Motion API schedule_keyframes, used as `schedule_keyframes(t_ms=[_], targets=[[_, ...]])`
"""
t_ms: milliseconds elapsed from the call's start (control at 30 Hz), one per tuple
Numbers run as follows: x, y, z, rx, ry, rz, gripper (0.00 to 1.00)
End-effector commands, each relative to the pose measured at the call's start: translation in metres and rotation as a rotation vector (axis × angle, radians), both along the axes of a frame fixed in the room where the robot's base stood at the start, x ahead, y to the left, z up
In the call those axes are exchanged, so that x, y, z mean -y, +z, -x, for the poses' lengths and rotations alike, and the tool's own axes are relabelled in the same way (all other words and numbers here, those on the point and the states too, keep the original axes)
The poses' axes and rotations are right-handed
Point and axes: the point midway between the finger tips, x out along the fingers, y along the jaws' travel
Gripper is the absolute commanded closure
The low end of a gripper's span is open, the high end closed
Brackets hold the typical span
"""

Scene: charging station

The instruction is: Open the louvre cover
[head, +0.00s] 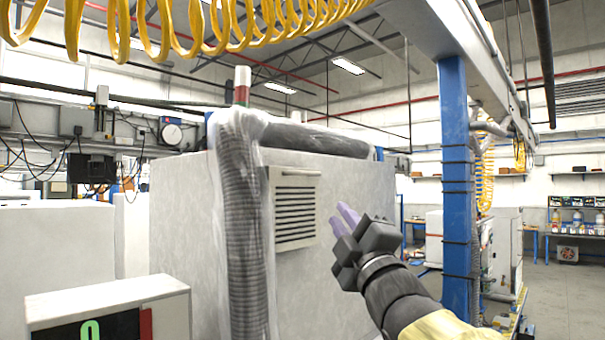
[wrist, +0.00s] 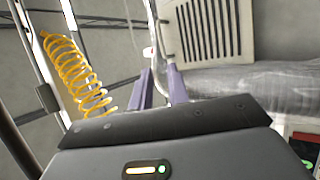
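The louvre cover (head: 296,208) is a pale panel with dark horizontal slats on the front of a large grey cabinet. A thin bar-like handle (head: 300,173) runs along its top edge. The cover looks closed, flat against the cabinet. My gripper (head: 341,219) is to the right of the cover in the head view, its purple fingers pointing up and left, apart from it. In the wrist view the cover (wrist: 212,30) shows at the top, beyond the fingers (wrist: 159,75). A narrow gap shows between the fingers, with nothing held.
A thick plastic-wrapped hose (head: 243,220) runs down the cabinet (head: 180,220) just left of the cover. A blue post (head: 456,190) stands right of my arm. A box with a green digit display (head: 105,315) is at lower left. Yellow coiled hose (head: 190,25) hangs overhead.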

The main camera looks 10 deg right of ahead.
Motion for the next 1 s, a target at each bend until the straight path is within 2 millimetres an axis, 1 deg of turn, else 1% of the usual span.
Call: schedule_keyframes(t_ms=[33, 167, 433, 1000], targets=[[-0.001, 0.005, -0.004, -0.001, 0.0, 0.0, 0.83], [-0.004, 0.015, -0.019, -0.002, 0.001, 0.001, 0.83], [-0.01, 0.038, -0.056, -0.003, 0.001, 0.0, 0.83], [-0.021, 0.08, -0.126, -0.002, 0.0, 0.0, 0.83]])
